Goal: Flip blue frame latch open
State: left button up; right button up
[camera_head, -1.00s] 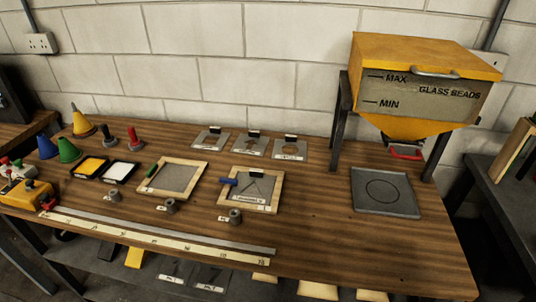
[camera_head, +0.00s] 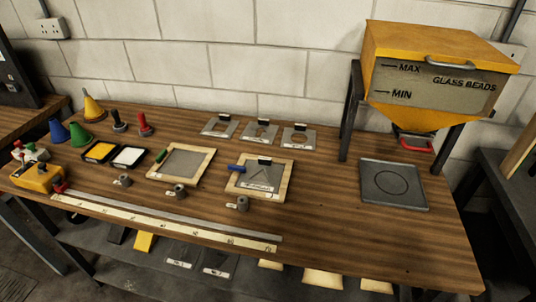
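The blue latch (camera_head: 237,169) is a small blue bar on the left edge of a wooden frame (camera_head: 284,189) near the middle of the bench. This frame holds a metal stencil plate (camera_head: 262,177) with a black clip on its upper edge. The blue bar lies across the frame's left rail; I cannot tell for certain whether it is shut. A second wooden frame (camera_head: 208,163) to its left has a green latch (camera_head: 161,155) and a bare grey panel. Neither of my grippers shows in the head view.
A yellow glass beads hopper (camera_head: 435,75) stands at the right on dark legs, with a grey tray (camera_head: 394,206) before it. A long ruler (camera_head: 170,222) and small metal weights (camera_head: 242,203) lie in front of the frames. The bench's front right is clear.

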aim_at(242, 169)
jog(key=k+j+z, duration=0.15)
jog(key=j+z, duration=0.15)
jog(key=z, duration=0.15)
jog(key=k+j+z, duration=0.15)
jog(key=z, duration=0.3)
jog(key=k+j, duration=0.05)
jog(key=j, duration=0.05)
